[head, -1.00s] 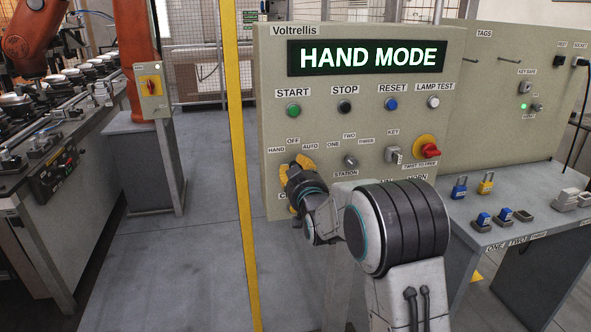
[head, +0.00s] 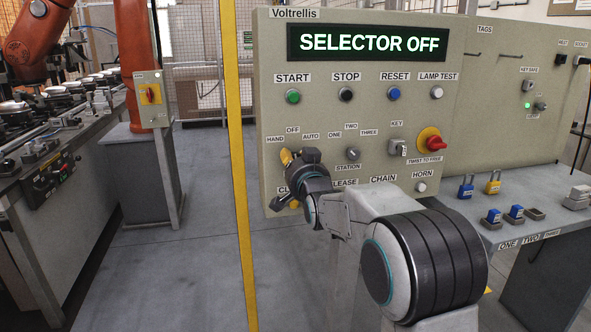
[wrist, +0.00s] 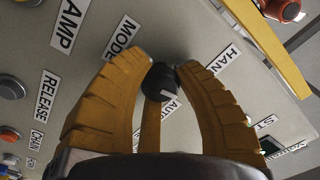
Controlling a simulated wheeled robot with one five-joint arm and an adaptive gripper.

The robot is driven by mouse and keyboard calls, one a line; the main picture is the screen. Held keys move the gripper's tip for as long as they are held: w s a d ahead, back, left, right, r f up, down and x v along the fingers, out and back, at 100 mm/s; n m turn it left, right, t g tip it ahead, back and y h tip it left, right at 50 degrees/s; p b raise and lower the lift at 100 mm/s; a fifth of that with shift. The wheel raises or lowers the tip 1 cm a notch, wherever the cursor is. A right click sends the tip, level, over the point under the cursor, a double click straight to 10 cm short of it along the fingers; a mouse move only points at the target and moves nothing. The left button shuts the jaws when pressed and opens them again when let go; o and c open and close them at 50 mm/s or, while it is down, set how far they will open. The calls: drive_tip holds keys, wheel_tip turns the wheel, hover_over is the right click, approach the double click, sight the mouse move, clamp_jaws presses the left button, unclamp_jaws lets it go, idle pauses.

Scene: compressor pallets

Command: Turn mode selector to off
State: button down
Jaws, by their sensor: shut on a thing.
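The mode selector (wrist: 161,82) is a round black knob with a white mark on the grey control panel (head: 350,110). In the wrist view it sits between the yellow fingers of my gripper (wrist: 158,72), which is shut on it. In the head view my gripper (head: 288,160) and arm hide the knob, just below the HAND, OFF and AUTO labels (head: 292,130). The display (head: 368,43) at the panel's top reads SELECTOR OFF.
Close by on the panel are the station selector (head: 352,155), the key switch (head: 398,147) and a red stop knob (head: 436,143). A yellow post (head: 236,150) stands left of the panel. A shelf with padlocks (head: 493,183) is at the right.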

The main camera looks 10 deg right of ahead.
drive_tip(key=shift+f+m+b, duration=0.35)
drive_tip(key=shift+m+b, duration=0.05)
drive_tip(key=shift+m, duration=0.2)
drive_tip(key=c, duration=1.3)
unclamp_jaws()
drive_tip(key=shift+a, duration=0.1)
drive_tip(key=o, duration=0.4)
drive_tip(key=shift+r, duration=0.25)
drive_tip(key=shift+o, duration=0.2)
drive_tip(key=s, duration=1.2)
